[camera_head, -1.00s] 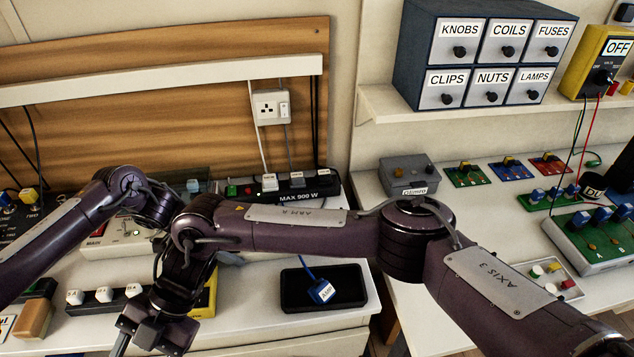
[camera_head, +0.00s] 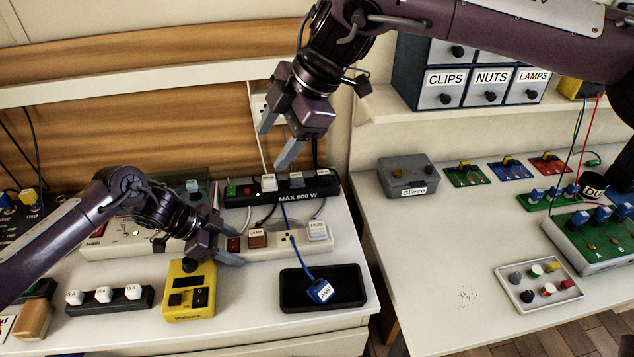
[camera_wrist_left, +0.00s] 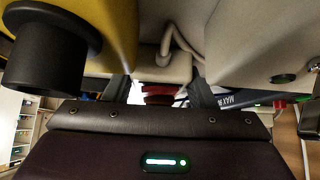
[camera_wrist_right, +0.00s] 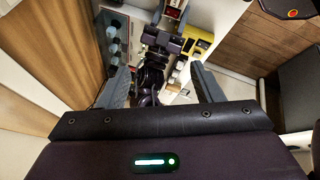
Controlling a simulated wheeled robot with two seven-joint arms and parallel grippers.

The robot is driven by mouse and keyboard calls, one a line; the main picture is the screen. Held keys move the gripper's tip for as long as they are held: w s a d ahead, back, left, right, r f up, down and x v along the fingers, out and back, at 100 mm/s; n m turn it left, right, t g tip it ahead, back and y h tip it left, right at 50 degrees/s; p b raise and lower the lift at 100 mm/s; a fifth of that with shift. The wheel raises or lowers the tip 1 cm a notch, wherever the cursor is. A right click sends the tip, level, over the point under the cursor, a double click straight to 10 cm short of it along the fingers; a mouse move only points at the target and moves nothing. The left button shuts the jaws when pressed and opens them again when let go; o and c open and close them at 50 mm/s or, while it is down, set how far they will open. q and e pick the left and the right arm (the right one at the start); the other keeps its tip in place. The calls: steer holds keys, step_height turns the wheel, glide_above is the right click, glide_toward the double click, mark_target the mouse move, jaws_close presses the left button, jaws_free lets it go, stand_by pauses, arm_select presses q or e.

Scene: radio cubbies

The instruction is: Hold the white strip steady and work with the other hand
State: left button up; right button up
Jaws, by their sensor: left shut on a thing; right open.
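The white strip (camera_head: 270,251) lies on the left bench in front of the black MAX 900 W strip (camera_head: 290,187). A brown plug labelled LAMP (camera_head: 258,238) and a white plug (camera_head: 318,231) sit in it, and a red switch (camera_head: 233,244) is at its left end. My left gripper (camera_head: 236,250) is shut on that left end; the left wrist view shows the strip's end (camera_wrist_left: 165,72) between the fingers. My right gripper (camera_head: 275,149) is open and empty, raised above the black strip. A blue labelled plug (camera_head: 320,290) lies in a black tray (camera_head: 290,300).
A yellow box (camera_head: 190,290) stands close in front of my left gripper. A wall socket (camera_head: 262,103) is behind my right gripper. A black block with white-capped plugs (camera_head: 135,300) is at the left. The right bench (camera_head: 430,260) holds a grey box (camera_head: 408,177) and a small parts tray (camera_head: 540,283).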

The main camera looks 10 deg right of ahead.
arm_select(q)
steer(key=shift+w, duration=0.1)
arm_select(e)
step_height(320, 180, down, 7)
steer(key=w+d+m+h, duration=0.2)
steer(key=d+h, duration=0.1)
steer(key=m+g+h, duration=0.2)
steer(key=h, duration=0.1)
glide_toward(317, 224)
step_height(317, 224, down, 10)
steer(key=shift+s+d+f, duration=0.1)
steer(key=shift+s, duration=0.05)
steer(key=c, duration=1.1)
steer(key=shift+r, duration=0.2)
steer(key=shift+r, duration=1.9)
